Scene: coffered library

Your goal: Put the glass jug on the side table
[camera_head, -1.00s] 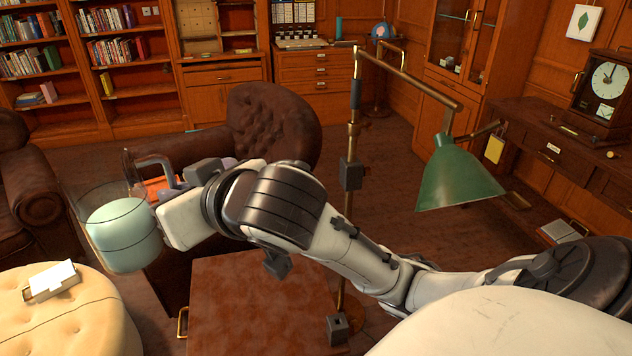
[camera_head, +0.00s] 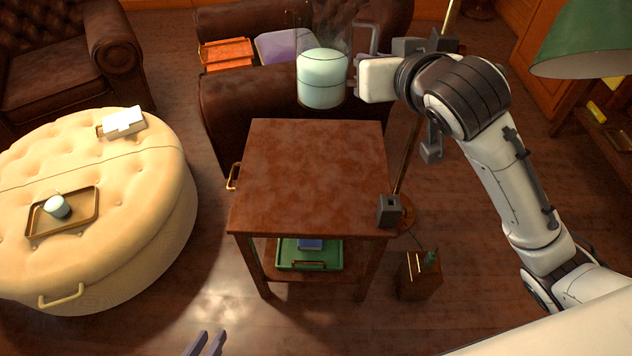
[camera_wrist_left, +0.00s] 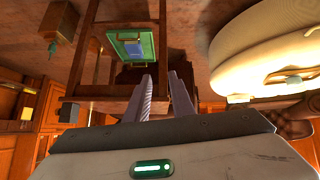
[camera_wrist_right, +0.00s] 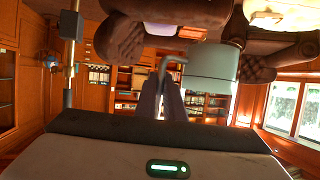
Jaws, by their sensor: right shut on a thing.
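The glass jug (camera_head: 322,78), clear with pale green contents, is held upright in the air. In the head view it appears beyond the far edge of the side table (camera_head: 312,180). My right gripper (camera_wrist_right: 160,98) is shut on the jug's handle (camera_wrist_right: 165,70); its fingertips are mostly hidden in the head view. The jug also shows in the right wrist view (camera_wrist_right: 212,62). The side table has a bare brown wooden top. My left gripper (camera_head: 206,342) is low, in front of the table, slightly open and empty; its fingers show in the left wrist view (camera_wrist_left: 162,98).
A round cream ottoman (camera_head: 165,215) stands left, bearing a tray (camera_head: 85,205) with a cup and a white box. A dark leather armchair (camera_head: 225,125) is behind the table. A brass floor lamp stands close by its right edge. The lower shelf holds a green tray (camera_head: 310,262).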

